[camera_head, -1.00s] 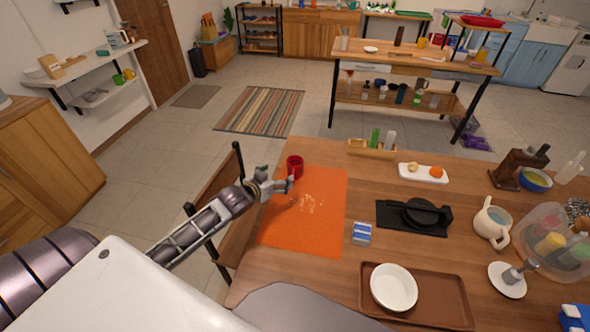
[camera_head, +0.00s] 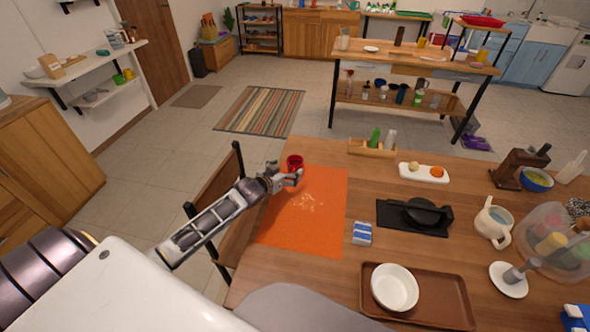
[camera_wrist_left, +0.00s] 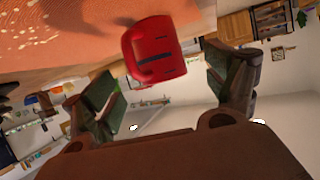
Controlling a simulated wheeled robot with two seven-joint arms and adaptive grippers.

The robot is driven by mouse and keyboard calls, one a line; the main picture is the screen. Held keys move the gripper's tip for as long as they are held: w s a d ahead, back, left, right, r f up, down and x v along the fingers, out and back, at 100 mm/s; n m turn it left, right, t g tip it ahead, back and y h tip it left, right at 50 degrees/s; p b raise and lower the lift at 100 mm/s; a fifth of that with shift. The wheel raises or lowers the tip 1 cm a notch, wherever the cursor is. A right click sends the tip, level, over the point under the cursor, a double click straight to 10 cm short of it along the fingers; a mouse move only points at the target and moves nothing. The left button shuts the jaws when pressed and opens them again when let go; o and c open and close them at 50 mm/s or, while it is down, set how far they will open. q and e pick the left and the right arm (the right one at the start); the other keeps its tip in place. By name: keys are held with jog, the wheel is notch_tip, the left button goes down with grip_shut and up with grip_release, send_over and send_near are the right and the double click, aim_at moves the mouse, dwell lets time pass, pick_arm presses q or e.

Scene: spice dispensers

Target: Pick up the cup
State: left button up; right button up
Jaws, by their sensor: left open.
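A red cup (camera_head: 294,162) stands at the far left corner of the orange mat (camera_head: 318,232) on the wooden table. My left gripper (camera_head: 290,174) is open at the near side of the cup and partly covers its lower part in the head view. In the left wrist view the red cup (camera_wrist_left: 153,50) shows ahead, between and beyond the two spread fingers of my left gripper (camera_wrist_left: 168,92). No finger clearly touches it there. My right gripper is not in view.
Crumbs lie on the mat. A chair (camera_head: 215,205) stands at the table's left edge, under my left arm. To the right are a blue-and-white box (camera_head: 362,233), a black pan (camera_head: 420,212), a brown tray (camera_head: 449,300) with a white bowl (camera_head: 394,287), and a wooden caddy (camera_head: 371,149).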

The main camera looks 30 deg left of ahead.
pick_arm(q)
jog(key=shift+x, duration=1)
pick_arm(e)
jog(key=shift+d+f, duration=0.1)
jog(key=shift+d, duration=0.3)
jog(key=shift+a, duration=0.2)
